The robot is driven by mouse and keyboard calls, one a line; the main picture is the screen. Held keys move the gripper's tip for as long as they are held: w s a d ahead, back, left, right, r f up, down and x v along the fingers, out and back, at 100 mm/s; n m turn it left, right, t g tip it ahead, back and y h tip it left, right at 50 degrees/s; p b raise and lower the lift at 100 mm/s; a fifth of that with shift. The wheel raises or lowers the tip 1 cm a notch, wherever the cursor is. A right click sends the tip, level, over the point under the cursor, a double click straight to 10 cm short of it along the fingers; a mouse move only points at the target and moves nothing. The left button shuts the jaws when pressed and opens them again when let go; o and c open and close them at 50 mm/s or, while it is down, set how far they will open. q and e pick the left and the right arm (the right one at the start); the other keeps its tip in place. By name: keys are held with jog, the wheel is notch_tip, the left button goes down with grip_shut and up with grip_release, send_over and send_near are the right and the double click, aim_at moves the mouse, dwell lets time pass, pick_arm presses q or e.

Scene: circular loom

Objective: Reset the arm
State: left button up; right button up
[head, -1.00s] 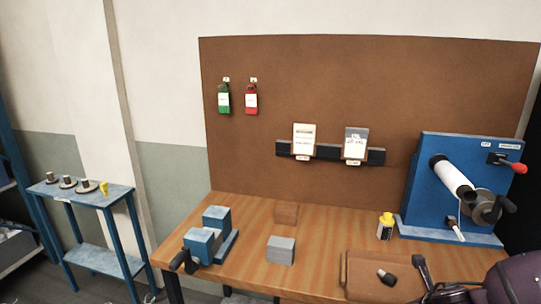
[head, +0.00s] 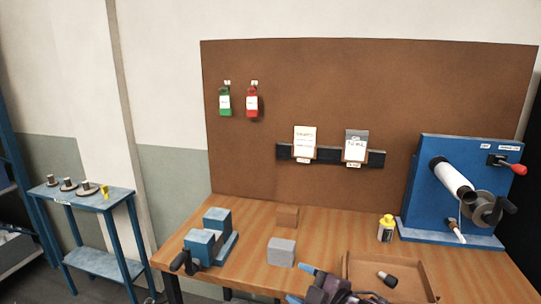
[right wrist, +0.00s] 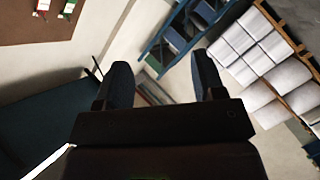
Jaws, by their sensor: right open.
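My right gripper (head: 296,283) is at the bottom of the head view, in front of the table's front part and left of the brown tray. Its two blue-tipped fingers are spread and point left, with nothing between them. In the right wrist view the two dark fingers (right wrist: 163,75) stand apart with an empty gap. Beyond them are a wall, a blue shelf and stacked white rolls. My left gripper is not in view.
The wooden table (head: 335,234) holds a brown tray (head: 432,290) with a small dark-and-white piece, a grey block (head: 281,252), a blue vise (head: 205,242), a yellow-capped bottle (head: 386,228) and the blue loom machine (head: 425,190). A blue side table (head: 95,262) stands left.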

jog(key=s+d+f+m+t+h+b, duration=0.1)
jog(key=s+d+f+m+h, duration=0.3)
jog(key=d+f+m, duration=0.35)
jog(key=s+d+f+m+t+h, duration=0.2)
jog(key=s+d+f+m+h, duration=0.2)
jog(key=d+f+m, duration=0.3)
jog(key=s+d+f+m+g+h, duration=0.1)
jog(key=s+d+f, duration=0.2)
jog(key=s+f, duration=0.2)
jog(key=s+d+f+m+g+h, duration=0.1)
jog(key=s+d+f+g, duration=0.1)
jog(key=s+f, duration=0.3)
jog(key=s+d, duration=0.1)
jog(key=s, duration=0.3)
jog(key=shift+s+d+m+h+b, duration=0.15)
jog(key=shift+d+m+h+b, duration=0.05)
jog(key=shift+m+h+b, duration=0.2)
jog(key=shift+f, duration=0.1)
